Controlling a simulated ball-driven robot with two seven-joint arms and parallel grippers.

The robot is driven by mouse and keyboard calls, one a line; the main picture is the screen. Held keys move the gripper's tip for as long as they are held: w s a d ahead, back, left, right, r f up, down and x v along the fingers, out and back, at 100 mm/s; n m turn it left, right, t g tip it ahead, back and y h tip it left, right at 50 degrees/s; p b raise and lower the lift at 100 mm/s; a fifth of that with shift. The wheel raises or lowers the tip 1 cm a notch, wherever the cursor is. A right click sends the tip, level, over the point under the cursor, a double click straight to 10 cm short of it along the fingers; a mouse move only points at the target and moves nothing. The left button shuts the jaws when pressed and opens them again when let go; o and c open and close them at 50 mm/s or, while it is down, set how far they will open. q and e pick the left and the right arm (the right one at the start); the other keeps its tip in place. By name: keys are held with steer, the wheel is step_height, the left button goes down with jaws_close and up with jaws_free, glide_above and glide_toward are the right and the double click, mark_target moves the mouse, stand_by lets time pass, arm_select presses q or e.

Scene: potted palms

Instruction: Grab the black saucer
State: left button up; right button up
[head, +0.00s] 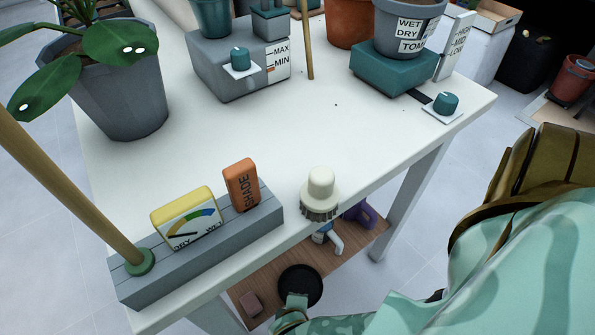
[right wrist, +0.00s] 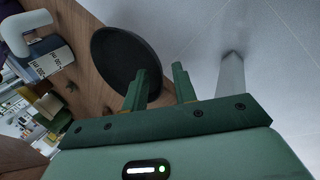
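The black saucer (head: 301,284) is a round, shallow dark dish on the wooden lower shelf under the white table. My right gripper (head: 296,301) is at the saucer's near edge in the head view. In the right wrist view the right gripper (right wrist: 161,80) has its two green fingers apart, with nothing clamped between them. One finger overlaps the saucer's rim in the picture; whether they touch I cannot tell. My left gripper is not in view.
The white tabletop (head: 330,130) lies above the shelf (head: 254,278). A brush (head: 320,190) sits at the table's edge. A table leg (head: 408,200) stands right.

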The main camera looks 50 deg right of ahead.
steer(key=shift+c, duration=0.3)
jaws_close()
steer(key=shift+d, duration=0.1)
